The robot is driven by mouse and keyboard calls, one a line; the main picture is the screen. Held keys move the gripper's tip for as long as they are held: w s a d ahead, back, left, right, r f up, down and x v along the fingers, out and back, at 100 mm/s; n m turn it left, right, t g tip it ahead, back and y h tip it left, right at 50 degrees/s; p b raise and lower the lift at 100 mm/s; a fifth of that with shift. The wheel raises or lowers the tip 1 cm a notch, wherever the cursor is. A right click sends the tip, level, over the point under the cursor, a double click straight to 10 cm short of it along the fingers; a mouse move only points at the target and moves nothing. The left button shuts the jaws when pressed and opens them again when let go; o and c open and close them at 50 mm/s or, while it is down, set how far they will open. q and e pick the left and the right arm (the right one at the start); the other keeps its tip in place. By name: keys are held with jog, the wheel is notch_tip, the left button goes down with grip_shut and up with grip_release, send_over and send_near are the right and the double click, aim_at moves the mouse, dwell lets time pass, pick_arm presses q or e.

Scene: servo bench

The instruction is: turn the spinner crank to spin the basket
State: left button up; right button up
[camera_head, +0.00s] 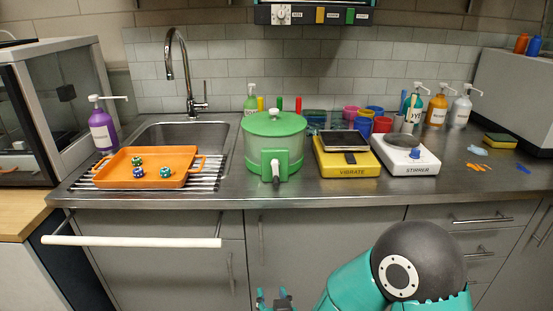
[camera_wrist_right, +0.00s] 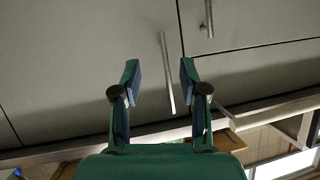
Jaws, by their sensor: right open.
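The spinner (camera_head: 290,126) is a green lidded tub standing on the steel counter, right of the sink. Its crank (camera_head: 275,172) shows at the front, with a dark and pale handle pointing down on a green bracket. The basket inside the tub cannot be made out. My right gripper (camera_head: 274,296) is low in front of the cabinet doors, below the counter edge and apart from the spinner. In the right wrist view the right gripper (camera_wrist_right: 160,72) is open and empty, facing the grey cabinet fronts. My left gripper is not in view.
An orange tray (camera_head: 150,154) with several small balls sits on the rack at the left. A yellow vibrate unit (camera_head: 345,164) and a white stirrer (camera_head: 404,164) stand right of the spinner. A white rail (camera_head: 130,242) runs along the counter front at left.

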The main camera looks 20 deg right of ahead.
aim_at(276, 186)
notch_tip(276, 186, up, 21)
jog(key=d+m+t+h+p, duration=0.1)
jog(key=m+t+h+p, duration=0.1)
jog(key=t+h+p, duration=0.25)
jog(key=shift+y, duration=0.35)
jog(key=p+x, duration=0.1)
jog(key=x, duration=0.4)
jog(key=p+x, duration=0.1)
jog(key=x, duration=0.4)
jog(key=f+p+x, duration=0.1)
jog(key=x, duration=0.5)
jog(key=shift+d, duration=0.25)
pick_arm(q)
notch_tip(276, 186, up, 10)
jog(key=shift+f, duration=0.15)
pick_arm(e)
grip_shut()
